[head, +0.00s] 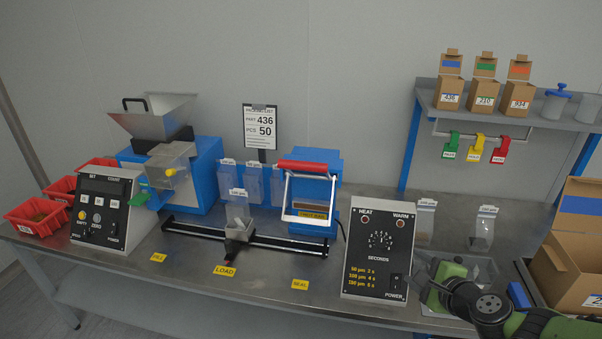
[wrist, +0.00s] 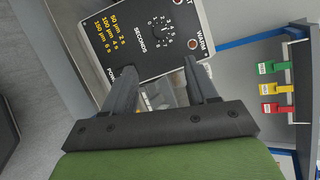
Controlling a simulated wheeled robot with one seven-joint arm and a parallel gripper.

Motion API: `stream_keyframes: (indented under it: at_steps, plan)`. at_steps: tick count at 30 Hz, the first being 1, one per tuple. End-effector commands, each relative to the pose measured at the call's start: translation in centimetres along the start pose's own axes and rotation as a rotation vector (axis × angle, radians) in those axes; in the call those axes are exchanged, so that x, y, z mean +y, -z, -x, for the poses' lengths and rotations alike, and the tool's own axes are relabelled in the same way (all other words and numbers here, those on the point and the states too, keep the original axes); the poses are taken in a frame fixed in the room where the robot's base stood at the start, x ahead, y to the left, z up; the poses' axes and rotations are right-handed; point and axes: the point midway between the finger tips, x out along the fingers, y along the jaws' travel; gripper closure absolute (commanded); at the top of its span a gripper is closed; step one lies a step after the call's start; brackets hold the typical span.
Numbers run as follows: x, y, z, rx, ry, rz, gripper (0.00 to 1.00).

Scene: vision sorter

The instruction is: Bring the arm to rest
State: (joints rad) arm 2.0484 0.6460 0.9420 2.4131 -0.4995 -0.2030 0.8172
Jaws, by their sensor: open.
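My gripper (wrist: 165,82) is open, its two dark fingers apart with nothing between them. In the head view my gripper (head: 424,272) is low over the right part of the bench, just right of the black heat control box (head: 378,242). In the wrist view the same control box (wrist: 150,30) fills the space beyond the fingertips. I cannot tell whether the fingers touch anything.
The bench (head: 190,262) carries a blue feeder with a hopper (head: 150,113), a count box (head: 103,208), a sealer (head: 308,195) and a rail (head: 285,243). Filled bags (head: 482,230) stand behind my gripper. An open carton (head: 570,265) is close on the right. A shelf (head: 510,112) holds small boxes.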

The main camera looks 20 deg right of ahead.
Motion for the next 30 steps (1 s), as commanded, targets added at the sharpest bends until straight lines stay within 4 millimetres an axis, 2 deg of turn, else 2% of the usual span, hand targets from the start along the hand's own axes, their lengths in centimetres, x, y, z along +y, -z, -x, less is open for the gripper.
stream_keyframes:
  at_steps: [2, 5, 10, 14, 16, 20, 24, 27, 30]
  plan:
    - [0.0, -0.1, 0.0, -0.001, -0.002, 0.002, 0.42]
    - [0.7, -1.4, -0.6, -0.019, -0.059, 0.067, 0.42]
    - [4.5, -7.7, -1.7, -0.111, -0.342, 0.439, 0.42]
    - [6.6, -12.2, -0.3, -0.181, -0.547, 0.796, 0.42]
    - [7.0, -14.6, 1.2, -0.213, -0.630, 0.991, 0.42]
    - [6.6, -18.7, 5.0, -0.261, -0.719, 1.332, 0.42]
    - [5.7, -22.7, 10.3, -0.318, -0.722, 1.640, 0.42]
    - [5.2, -24.8, 14.6, -0.379, -0.673, 1.816, 0.42]
    - [5.1, -25.8, 18.1, -0.455, -0.609, 1.935, 0.42]
